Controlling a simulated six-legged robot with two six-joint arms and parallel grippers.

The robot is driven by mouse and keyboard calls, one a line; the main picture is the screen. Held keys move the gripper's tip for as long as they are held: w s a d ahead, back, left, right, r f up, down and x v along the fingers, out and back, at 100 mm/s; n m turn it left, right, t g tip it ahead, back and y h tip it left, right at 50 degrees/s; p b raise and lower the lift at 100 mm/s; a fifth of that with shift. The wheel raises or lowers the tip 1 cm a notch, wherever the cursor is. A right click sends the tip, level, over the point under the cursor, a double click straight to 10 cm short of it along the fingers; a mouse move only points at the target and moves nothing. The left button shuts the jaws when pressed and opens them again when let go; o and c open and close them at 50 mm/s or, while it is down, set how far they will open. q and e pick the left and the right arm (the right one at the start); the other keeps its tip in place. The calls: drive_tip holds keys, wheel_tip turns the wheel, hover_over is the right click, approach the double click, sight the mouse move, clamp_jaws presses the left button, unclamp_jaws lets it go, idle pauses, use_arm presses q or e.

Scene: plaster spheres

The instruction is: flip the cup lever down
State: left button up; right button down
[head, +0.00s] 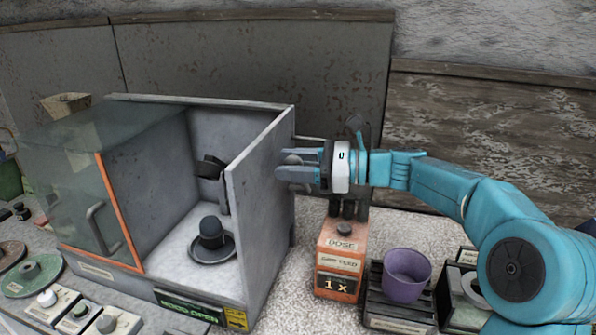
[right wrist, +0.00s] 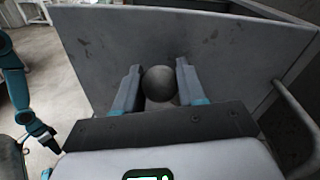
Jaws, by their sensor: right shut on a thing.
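My right gripper (head: 300,166) is against the right outer side of the grey cabinet (head: 262,200), its fingers pointing left. It is shut on a dark grey ball knob (right wrist: 160,86), which sits between the fingers in the right wrist view. Behind the knob a paler short stem shows; I cannot tell if this is the cup lever. A purple cup (head: 404,275) stands upright on a dark slatted stand below my right arm. In the right wrist view a teal arm of mine with a dark end (right wrist: 42,138) shows at the left; its jaws are unclear.
Inside lies a dark hat-shaped piece (head: 211,240). An orange "DOSE" box (head: 340,262) stands left of the cup. Several knobs and discs lie at the lower left.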

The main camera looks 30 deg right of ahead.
drive_tip(key=s+a+f+n+b, duration=0.1)
drive_tip(key=f+n+b, duration=0.1)
drive_tip(key=b, duration=0.3)
drive_tip(key=s+a+f+n+b, duration=0.1)
drive_tip(key=a+f+n+b, duration=0.1)
drive_tip(key=f+b, duration=0.3)
drive_tip(key=s+a+f+n+h+b, duration=0.1)
drive_tip(key=f+n+b, duration=0.1)
drive_tip(key=f+b, duration=0.2)
drive_tip(key=shift+s+a+n+b, duration=0.3)
drive_tip(key=shift+s+b, duration=0.1)
drive_tip(key=shift+b, duration=0.4)
drive_tip(key=shift+s+a+f+n+b, duration=0.1)
drive_tip(key=shift+f+n+b, duration=0.6)
drive_tip(key=shift+b, duration=0.45)
drive_tip(key=shift+f, duration=0.1)
drive_tip(key=c, duration=0.7)
unclamp_jaws()
drive_tip(key=shift+s, duration=0.15)
